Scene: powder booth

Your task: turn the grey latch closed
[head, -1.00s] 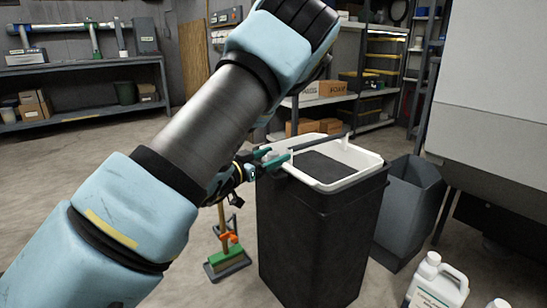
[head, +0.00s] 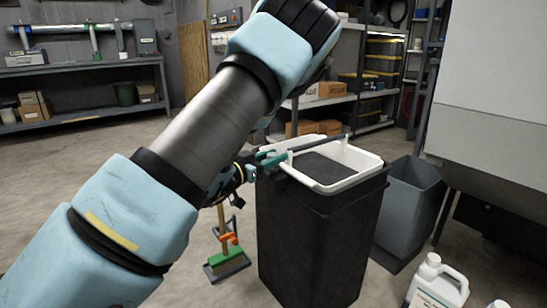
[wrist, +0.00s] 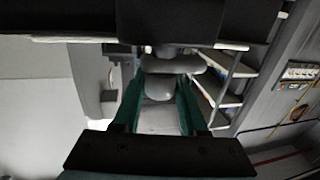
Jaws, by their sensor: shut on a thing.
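My gripper (head: 272,162), with green fingers, is at the left side of the white rim (head: 352,180) on the tall black bin. It also shows in the wrist view (wrist: 158,105), its two fingers on either side of a pale grey rounded piece, the grey latch (wrist: 159,87), and shut on it. In the head view the fingers and arm mostly hide the latch. A thin dark bar (head: 318,143) runs from near the fingers toward the bin's back right corner. I cannot tell the latch's angle clearly.
The black bin (head: 315,240) stands in front of me, with a grey open bin (head: 410,210) to its right. Shelves line the back.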

